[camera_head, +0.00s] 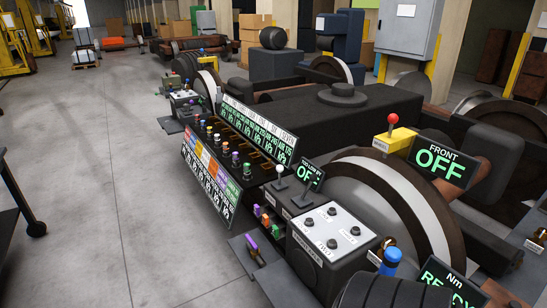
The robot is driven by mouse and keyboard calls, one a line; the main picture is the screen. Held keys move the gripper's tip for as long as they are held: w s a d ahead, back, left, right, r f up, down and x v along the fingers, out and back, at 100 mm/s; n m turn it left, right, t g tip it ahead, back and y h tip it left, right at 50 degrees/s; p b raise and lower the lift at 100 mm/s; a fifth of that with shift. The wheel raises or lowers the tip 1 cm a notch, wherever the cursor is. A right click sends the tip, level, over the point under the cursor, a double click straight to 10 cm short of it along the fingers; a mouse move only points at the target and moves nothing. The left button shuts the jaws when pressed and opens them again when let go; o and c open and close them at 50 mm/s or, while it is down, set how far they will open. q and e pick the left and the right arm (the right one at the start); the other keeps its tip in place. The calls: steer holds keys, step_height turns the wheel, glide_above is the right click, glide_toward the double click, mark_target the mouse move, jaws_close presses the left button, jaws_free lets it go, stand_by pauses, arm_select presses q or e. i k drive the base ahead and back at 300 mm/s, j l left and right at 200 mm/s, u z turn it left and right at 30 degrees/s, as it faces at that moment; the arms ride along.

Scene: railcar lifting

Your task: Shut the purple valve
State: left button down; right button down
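A small purple handle (252,243) stands upright on a low grey plate (243,259) at the foot of the control panels, lower middle. I cannot tell which of these is the purple valve, nor whether either is open or shut. Neither of my grippers is in view, and nothing is seen touching the handle or the knob.
A grey box with several black buttons (333,232) stands right of the handle. Small coloured levers (266,219) sit just behind it. Large wheels (375,205) and a sign reading FRONT OFF (440,161) fill the right. The concrete floor (110,180) on the left is mostly clear.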

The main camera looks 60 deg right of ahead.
mark_target(255, 247)
steer(key=i+l+z, duration=0.15)
steer(key=i+z, duration=0.25)
steer(key=i+l+z, duration=0.1)
steer(key=z, duration=0.25)
steer(key=i+z, duration=0.4)
steer(key=i+j+z, duration=0.2)
steer(key=z, duration=0.2)
steer(key=i, duration=0.1)
